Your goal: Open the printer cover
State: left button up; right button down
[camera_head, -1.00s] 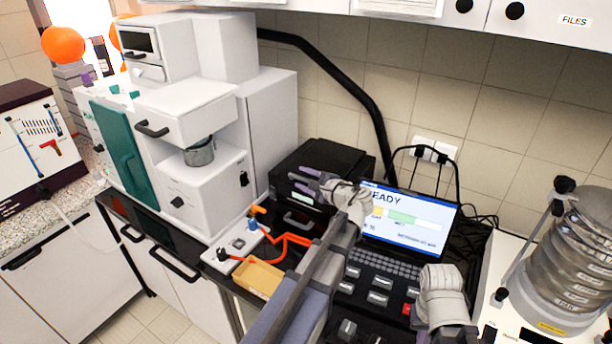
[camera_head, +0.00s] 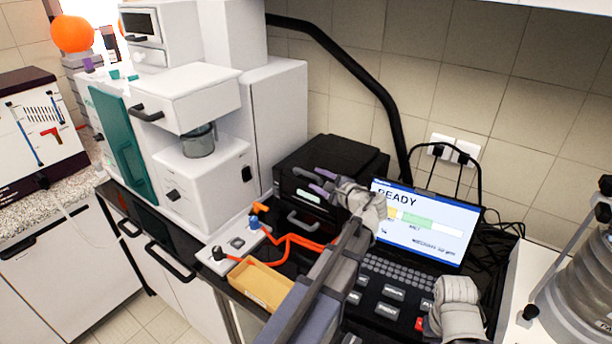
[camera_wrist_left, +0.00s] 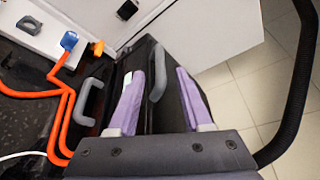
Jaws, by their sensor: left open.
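The black printer (camera_head: 338,158) stands against the wall left of the laptop. My left gripper (camera_head: 318,182) is open at its upper front, its purple fingers pointing at the printer. In the left wrist view, a grey handle (camera_wrist_left: 157,76) on the black printer (camera_wrist_left: 140,58) shows between the spread fingers of my left gripper (camera_wrist_left: 157,100). I cannot tell whether they touch it. A second grey handle (camera_head: 303,222) sits lower on the printer's front, outside the fingers; it also shows in the left wrist view (camera_wrist_left: 88,102).
A laptop (camera_head: 425,222) reading "READY" is to the right. A white machine (camera_head: 205,95) stands left of the printer. An orange cable (camera_head: 285,240), a white connector panel (camera_head: 232,245) and a tan tray (camera_head: 262,287) lie in front. A black pipe (camera_head: 365,85) runs behind the printer.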

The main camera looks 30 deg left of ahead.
aim_at(309, 176)
pick_arm(q)
jog(key=b+x, duration=0.1)
jog(key=x, duration=0.6)
jog(key=shift+w+a+f, duration=0.1)
jog(key=shift+a, duration=0.1)
jog(key=shift+c, duration=0.3)
grip_shut()
dwell(0.9)
